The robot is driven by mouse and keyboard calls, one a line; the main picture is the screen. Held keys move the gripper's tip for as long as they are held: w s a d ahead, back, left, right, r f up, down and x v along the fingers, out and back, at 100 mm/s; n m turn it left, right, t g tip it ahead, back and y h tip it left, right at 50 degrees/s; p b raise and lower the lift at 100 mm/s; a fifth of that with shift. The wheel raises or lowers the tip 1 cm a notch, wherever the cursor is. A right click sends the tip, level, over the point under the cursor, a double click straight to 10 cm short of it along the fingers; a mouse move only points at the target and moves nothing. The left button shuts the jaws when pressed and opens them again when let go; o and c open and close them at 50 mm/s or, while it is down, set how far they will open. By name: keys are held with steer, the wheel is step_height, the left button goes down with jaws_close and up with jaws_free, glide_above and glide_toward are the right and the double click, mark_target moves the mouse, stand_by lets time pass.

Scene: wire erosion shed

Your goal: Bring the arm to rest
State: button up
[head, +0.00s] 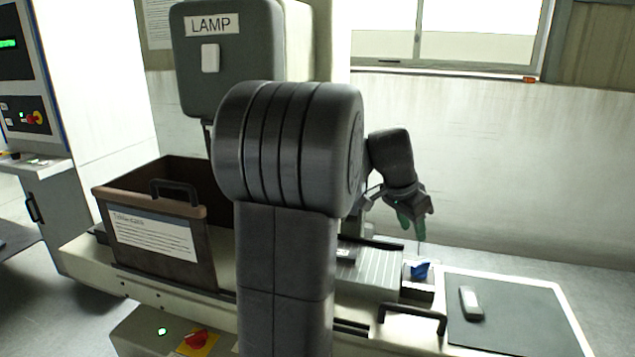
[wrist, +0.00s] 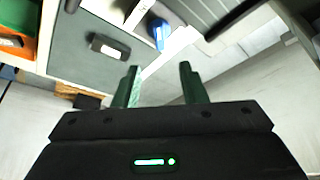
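My arm stands large in the middle of the head view and hides part of the bench behind it. My gripper (head: 413,222) hangs from the arm's far end, fingers pointing down, above the right part of the bench. In the wrist view my gripper (wrist: 158,85) shows two green fingers spread well apart with nothing between them.
A brown crate (head: 205,240) with a label stands at left on the bench. A grey box marked LAMP (head: 229,75) is behind. A dark mat (head: 510,310) holds a small grey device (head: 470,303). A blue item (head: 420,270) lies near the ribbed plate (head: 375,268).

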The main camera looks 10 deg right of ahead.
mark_target(421, 263)
steer(key=x, duration=1.2)
steer(key=shift+f, duration=0.25)
